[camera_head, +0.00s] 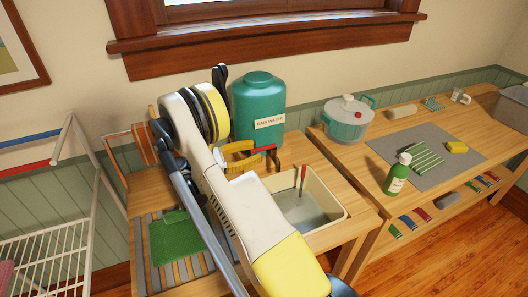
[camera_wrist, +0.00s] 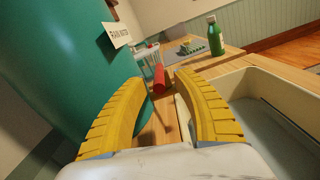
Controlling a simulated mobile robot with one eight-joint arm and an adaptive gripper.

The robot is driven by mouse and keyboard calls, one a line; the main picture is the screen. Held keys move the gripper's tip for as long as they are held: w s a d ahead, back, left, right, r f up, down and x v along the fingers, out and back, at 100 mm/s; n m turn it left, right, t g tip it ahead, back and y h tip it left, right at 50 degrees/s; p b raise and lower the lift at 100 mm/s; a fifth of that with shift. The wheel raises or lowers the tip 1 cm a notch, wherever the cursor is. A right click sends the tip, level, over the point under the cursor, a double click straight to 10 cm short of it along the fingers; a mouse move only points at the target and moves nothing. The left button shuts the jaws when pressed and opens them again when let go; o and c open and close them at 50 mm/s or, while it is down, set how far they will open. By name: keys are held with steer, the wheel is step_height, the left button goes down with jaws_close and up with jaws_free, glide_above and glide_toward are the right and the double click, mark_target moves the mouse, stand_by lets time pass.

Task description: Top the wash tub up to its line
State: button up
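The green rain water container (camera_head: 258,105) stands at the back of the wooden stand, with a label on its front. A red handle (camera_head: 270,148) sits low at its front; it also shows in the wrist view (camera_wrist: 159,79). The cream wash tub (camera_head: 338,212) is in front of it and to the right, holding shallow water (camera_head: 300,212) and a red-topped upright rod (camera_head: 303,176). My gripper (camera_head: 257,153) is open beside the container. In the wrist view its yellow fingers (camera_wrist: 162,84) are spread, with the red handle ahead, in line with the gap.
A teal-and-white pot (camera_head: 346,120) stands behind. A green cloth (camera_head: 177,238) lies on slats at left. A white rack (camera_head: 50,255) stands further left.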

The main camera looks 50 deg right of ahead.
mark_target(264, 147)
steer(key=shift+b+x, duration=0.35)
steer(key=shift+x, duration=1.5)
jaws_close()
